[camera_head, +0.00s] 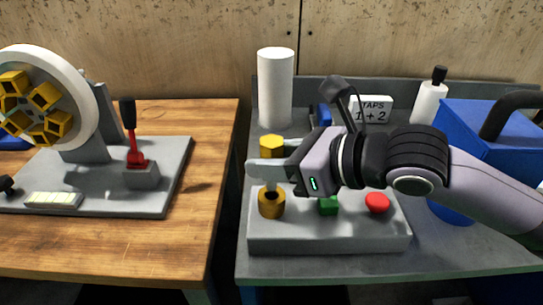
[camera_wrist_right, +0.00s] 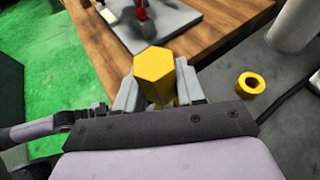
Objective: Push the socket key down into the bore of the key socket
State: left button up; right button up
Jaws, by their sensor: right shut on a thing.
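The yellow socket key (camera_head: 272,147) has a hexagonal head, which rises above the fingers of my right gripper (camera_head: 268,170). It also shows upright between the two grey fingers in the right wrist view (camera_wrist_right: 155,72). My right gripper is shut on the key. The gold round key socket (camera_head: 272,203) stands on the grey block directly below the fingers. The near finger hides the middle of the key. I cannot tell how far the key's lower end sits in the bore. My left gripper is not in view.
The grey block (camera_head: 330,240) also bears a green piece (camera_head: 328,206) and a red button (camera_head: 377,203). A white cylinder (camera_head: 275,88) stands behind. The blue toolbox (camera_head: 480,135) is right; the grinder's wooden table (camera_head: 120,245) is left.

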aim_at(275, 190)
jog(key=shift+f+b, duration=1.3)
jog(key=shift+f, duration=0.95)
jog(key=o, duration=1.2)
jog(key=shift+s+d+r, duration=0.1)
jog(key=shift+d+r, duration=0.05)
jog(key=shift+d, duration=0.1)
jog(key=v, duration=0.4)
jog(key=shift+s+d+r, duration=0.1)
jog(key=shift+d, duration=0.1)
jog(key=shift+v, duration=1.05)
jog(key=shift+s, duration=0.15)
